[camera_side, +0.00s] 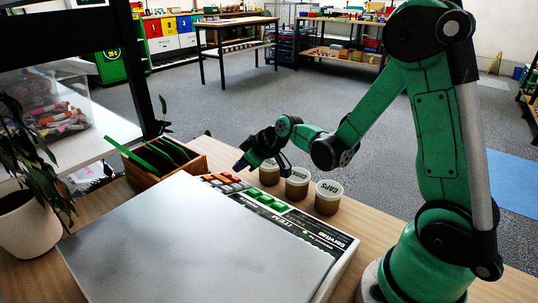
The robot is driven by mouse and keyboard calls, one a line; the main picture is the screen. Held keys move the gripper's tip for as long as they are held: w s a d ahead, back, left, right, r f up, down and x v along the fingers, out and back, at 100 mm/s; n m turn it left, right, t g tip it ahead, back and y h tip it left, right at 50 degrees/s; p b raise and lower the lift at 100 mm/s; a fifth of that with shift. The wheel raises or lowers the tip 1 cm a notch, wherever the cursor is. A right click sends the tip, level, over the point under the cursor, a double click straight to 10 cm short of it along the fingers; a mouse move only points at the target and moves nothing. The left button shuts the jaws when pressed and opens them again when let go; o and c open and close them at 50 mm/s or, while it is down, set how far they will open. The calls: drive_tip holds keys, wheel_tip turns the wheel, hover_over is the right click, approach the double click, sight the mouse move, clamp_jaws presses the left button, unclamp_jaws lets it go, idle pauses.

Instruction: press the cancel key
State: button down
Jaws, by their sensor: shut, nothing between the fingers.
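A weighing-style counter unit (185,240) with a broad grey plate lies on the wooden table. Its dark key panel (310,228) runs along the far right edge. Several red and orange keys (222,179) sit at the panel's far left end, with green keys (265,199) to their right. Key labels are too small to read, so I cannot tell which one is cancel. My gripper (240,165) is shut and empty, pointing down and left, close to the red and orange keys. Whether its tip touches anything cannot be told from this view.
Three lidded jars (297,182) stand just behind the panel, close to my gripper. A wooden box with green dividers (165,160) stands at the back left. A potted plant (28,220) and a dark post (132,70) are at the left.

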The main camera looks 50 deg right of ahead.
drive_tip(key=r, duration=0.1)
drive_tip(key=d+r, duration=0.1)
drive_tip(key=r, duration=0.1)
drive_tip(key=d+r, duration=0.1)
drive_tip(key=shift+r, duration=0.3)
idle(0.3)
idle(0.4)
drive_tip(key=s+a+r+m, duration=0.1)
drive_tip(key=s+a, duration=0.3)
drive_tip(key=s, duration=0.2)
drive_tip(key=s+a+r+m+g, duration=0.1)
drive_tip(key=s+a+r+m, duration=0.1)
drive_tip(key=s+a, duration=0.2)
drive_tip(key=s, duration=0.2)
drive_tip(key=shift+s+a+r+g+h, duration=0.25)
drive_tip(key=shift+s+r+g+h, duration=0.05)
drive_tip(key=shift+s+h, duration=0.1)
idle(1.3)
